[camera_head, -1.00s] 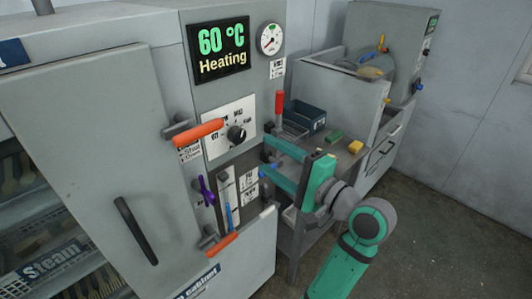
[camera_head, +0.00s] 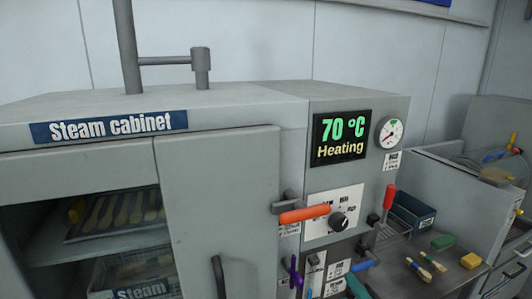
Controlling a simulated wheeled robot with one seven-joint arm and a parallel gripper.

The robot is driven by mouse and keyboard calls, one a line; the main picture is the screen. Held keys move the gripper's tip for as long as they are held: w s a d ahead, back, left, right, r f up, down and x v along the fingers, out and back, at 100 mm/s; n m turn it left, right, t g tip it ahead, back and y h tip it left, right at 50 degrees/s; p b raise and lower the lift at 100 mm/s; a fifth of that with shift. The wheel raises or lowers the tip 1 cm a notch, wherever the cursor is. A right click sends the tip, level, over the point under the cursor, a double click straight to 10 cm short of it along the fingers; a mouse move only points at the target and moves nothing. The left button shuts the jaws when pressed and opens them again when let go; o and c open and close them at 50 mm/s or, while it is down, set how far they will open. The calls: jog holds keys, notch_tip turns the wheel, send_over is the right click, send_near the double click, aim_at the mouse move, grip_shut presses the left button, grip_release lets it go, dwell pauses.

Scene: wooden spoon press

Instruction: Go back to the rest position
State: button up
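The steam cabinet (camera_head: 60,180) fills the left and middle of the view. Its door (camera_head: 218,190) stands with the left opening uncovered, showing spoons (camera_head: 125,210) on a rack. The display (camera_head: 341,138) reads 70 °C, Heating. An orange-handled lever (camera_head: 305,214) lies nearly level beside a dial knob (camera_head: 339,222). A small teal part of my gripper (camera_head: 357,288) shows at the bottom edge, in front of the cabinet's right side. Most of my gripper and arm is cut off below, so its opening and anything held cannot be made out.
Right of the cabinet, a side table (camera_head: 400,285) holds a blue bin (camera_head: 412,214), a green block (camera_head: 441,241), a yellow block (camera_head: 470,261) and two small brush-like items (camera_head: 418,268). A red-handled lever (camera_head: 389,196) stands upright there. A grey machine (camera_head: 460,190) is behind.

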jog(key=s+a+f+n+g+h, duration=0.1)
jog(key=s+a+f+n, duration=0.2)
jog(key=f, duration=0.4)
jog(key=s+a+f+h, duration=0.2)
jog(key=s+a+f, duration=0.1)
jog(key=s+f, duration=0.35)
jog(key=s+a+f+n+g+h, duration=0.1)
jog(key=s+a+f+n, duration=0.2)
jog(key=f, duration=0.5)
jog(key=s+a+n, duration=0.5)
jog(key=s+a, duration=0.1)
jog(key=s, duration=0.6)
jog(key=s+a+r+n+y, duration=0.1)
jog(key=s+a+n, duration=0.4)
jog(key=s, duration=0.7)
jog(key=shift+a+r+n+t, duration=0.3)
jog(key=shift+a+n, duration=0.1)
jog(key=shift+a, duration=0.15)
jog(key=c, duration=0.6)
jog(key=shift+c, duration=0.2)
